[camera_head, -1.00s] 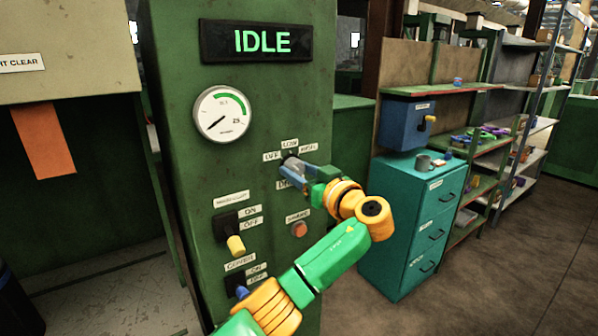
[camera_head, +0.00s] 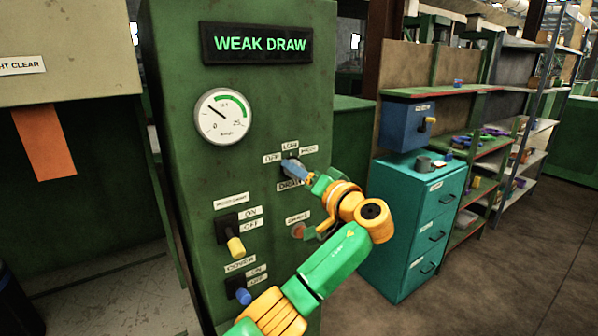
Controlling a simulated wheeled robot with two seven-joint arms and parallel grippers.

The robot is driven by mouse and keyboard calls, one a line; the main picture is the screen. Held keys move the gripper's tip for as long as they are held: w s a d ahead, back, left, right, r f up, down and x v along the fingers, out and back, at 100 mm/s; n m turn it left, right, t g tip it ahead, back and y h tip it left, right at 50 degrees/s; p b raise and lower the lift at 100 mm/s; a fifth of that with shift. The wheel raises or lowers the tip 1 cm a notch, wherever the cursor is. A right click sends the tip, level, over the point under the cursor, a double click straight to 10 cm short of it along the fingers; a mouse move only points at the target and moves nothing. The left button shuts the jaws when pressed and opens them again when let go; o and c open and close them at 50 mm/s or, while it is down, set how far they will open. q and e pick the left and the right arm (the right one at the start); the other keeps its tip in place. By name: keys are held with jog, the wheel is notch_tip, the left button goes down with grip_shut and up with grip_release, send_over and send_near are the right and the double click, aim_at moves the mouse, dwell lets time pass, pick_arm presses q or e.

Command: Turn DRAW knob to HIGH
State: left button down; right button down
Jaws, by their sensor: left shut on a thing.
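The DRAW knob (camera_head: 291,164) sits on the front of the green panel, with OFF on its left, LOW above and HIGH on its right. My left gripper (camera_head: 294,170) is shut on the knob; its fingers hide most of it, so its exact pointing is hard to read. The display (camera_head: 259,44) above reads WEAK DRAW. The round gauge (camera_head: 223,111) has its needle pointing to the upper left, short of the green band. My right gripper is not in view.
Below the knob are a yellow-handled switch (camera_head: 235,246), a blue-handled switch (camera_head: 243,296) and a round reddish button (camera_head: 298,231) close to my left wrist. A teal drawer cabinet (camera_head: 418,230) stands to the right, with a blue box (camera_head: 405,125) above it.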

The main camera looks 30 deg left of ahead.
pick_arm(q)
jog(key=shift+r+m+p, duration=0.15)
jog(key=shift+m+p, duration=2.5)
jog(key=shift+m, duration=1.95)
jog(key=shift+c, duration=1.5)
grip_release()
jog(key=b+v, duration=0.3)
jog(key=v, duration=0.4)
